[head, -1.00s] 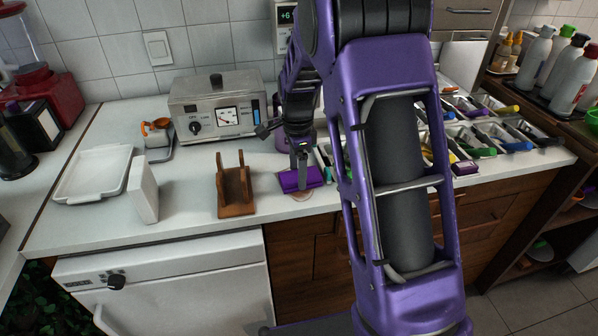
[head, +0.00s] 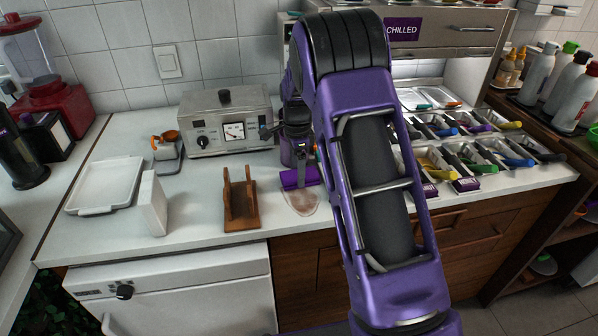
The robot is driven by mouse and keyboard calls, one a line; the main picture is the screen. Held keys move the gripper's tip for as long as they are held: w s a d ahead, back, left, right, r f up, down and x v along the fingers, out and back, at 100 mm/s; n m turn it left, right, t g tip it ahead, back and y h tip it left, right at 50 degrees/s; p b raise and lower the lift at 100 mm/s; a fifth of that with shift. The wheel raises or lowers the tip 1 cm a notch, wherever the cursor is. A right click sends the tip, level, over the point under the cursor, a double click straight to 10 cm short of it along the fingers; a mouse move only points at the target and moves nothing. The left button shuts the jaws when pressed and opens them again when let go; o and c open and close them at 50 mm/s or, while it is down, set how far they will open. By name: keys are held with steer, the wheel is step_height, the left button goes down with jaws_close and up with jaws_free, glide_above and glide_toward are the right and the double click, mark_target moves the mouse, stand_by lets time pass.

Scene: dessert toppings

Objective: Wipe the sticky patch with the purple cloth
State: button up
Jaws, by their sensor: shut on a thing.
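The purple cloth (head: 291,181) is in the head view, near the middle of the white counter, just behind the sticky patch. The sticky patch (head: 300,202) is a brownish, roundish smear near the counter's front edge, now mostly uncovered. My gripper (head: 302,172) points down and is shut on the purple cloth. The cloth is at or close to the counter surface; I cannot tell whether it touches. Part of the cloth's right end lies close to my arm.
A brown wooden stand (head: 241,205) is left of the patch. A metal appliance with a gauge (head: 226,122) stands behind. Topping trays with coloured handles (head: 480,150) fill the right side. A white tray (head: 104,184) and upright white block (head: 153,203) are at left.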

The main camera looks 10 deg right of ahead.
mark_target(289, 183)
steer(key=shift+w, duration=0.15)
steer(key=shift+s, duration=1.7)
steer(key=shift+s+f, duration=0.15)
steer(key=shift+s, duration=5.1)
steer(key=shift+a, duration=1.5)
steer(key=shift+w+r+p, duration=0.2)
steer(key=shift+w+p, duration=0.85)
steer(key=shift+w, duration=2.35)
steer(key=shift+w+f+p, duration=0.2)
steer(key=shift+w+p, duration=0.15)
steer(key=shift+w, duration=1.55)
